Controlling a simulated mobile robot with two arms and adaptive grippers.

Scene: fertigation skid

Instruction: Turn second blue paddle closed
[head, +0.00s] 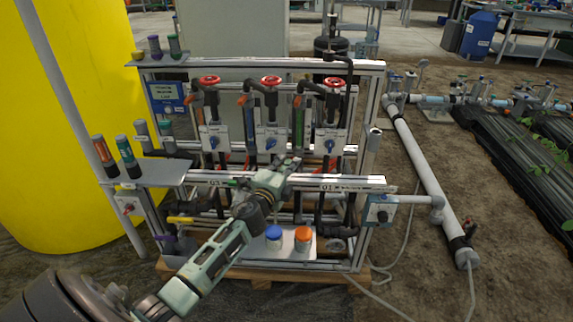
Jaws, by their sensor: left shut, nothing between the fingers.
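Three small blue paddles sit in a row on pale plates on the skid: a left one (213,142), a middle one (270,143) and a right one (328,143). The middle one is second from either side. Its exact angle is too small to tell. My left gripper (291,162) is shut and empty. In the picture it is just below and right of the middle paddle, in front of the rack; whether it touches anything is unclear. My right gripper does not show.
Red handwheels (271,81) sit above the paddles. A silver rail (340,183) crosses in front, below the plates. A shelf below holds a blue-lidded jar (273,233) and an orange-lidded jar (303,234). A yellow tank (60,120) stands left; a white pipe (425,165) runs right.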

